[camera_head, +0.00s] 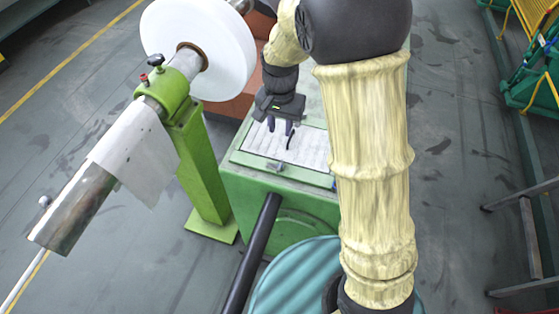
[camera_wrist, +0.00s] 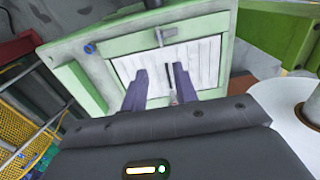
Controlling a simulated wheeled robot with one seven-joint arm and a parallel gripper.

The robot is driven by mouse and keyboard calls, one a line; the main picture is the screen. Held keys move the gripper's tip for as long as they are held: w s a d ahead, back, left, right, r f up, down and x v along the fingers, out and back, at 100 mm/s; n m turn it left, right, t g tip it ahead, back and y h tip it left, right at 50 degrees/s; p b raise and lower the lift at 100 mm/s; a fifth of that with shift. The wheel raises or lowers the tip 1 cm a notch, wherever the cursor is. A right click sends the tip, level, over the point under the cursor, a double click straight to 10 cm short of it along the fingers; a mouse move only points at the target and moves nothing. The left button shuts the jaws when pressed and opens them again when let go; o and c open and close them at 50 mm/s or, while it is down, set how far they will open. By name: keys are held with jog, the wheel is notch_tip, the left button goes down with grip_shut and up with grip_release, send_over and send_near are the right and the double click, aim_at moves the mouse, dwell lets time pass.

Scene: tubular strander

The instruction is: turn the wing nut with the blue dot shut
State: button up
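A small blue part, which looks like the wing nut with the blue dot (camera_wrist: 89,48), sits on the green frame left of the white panel in the wrist view. In the head view a tiny blue spot (camera_head: 333,183) shows at the box's near right edge. Its wing angle is too small to tell. My gripper (camera_wrist: 160,70) is open and empty, its two dark fingers apart over the white slatted panel (camera_wrist: 205,52). In the head view my gripper (camera_head: 280,127) points down above the panel, left of and beyond the blue spot, apart from it.
A grey wing nut or latch (camera_wrist: 165,33) sits mid-edge on the green frame; it also shows in the head view (camera_head: 277,167). A thin dark piece (camera_head: 291,143) is on the panel. A white spool (camera_head: 200,45) and green post (camera_head: 203,175) stand left.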

aim_at(280, 164)
notch_tip(280, 164, down, 17)
jog(key=p, duration=0.4)
jog(key=shift+s+r, duration=0.1)
jog(key=shift+r, duration=0.1)
jog(key=shift+c, duration=0.4)
grip_shut()
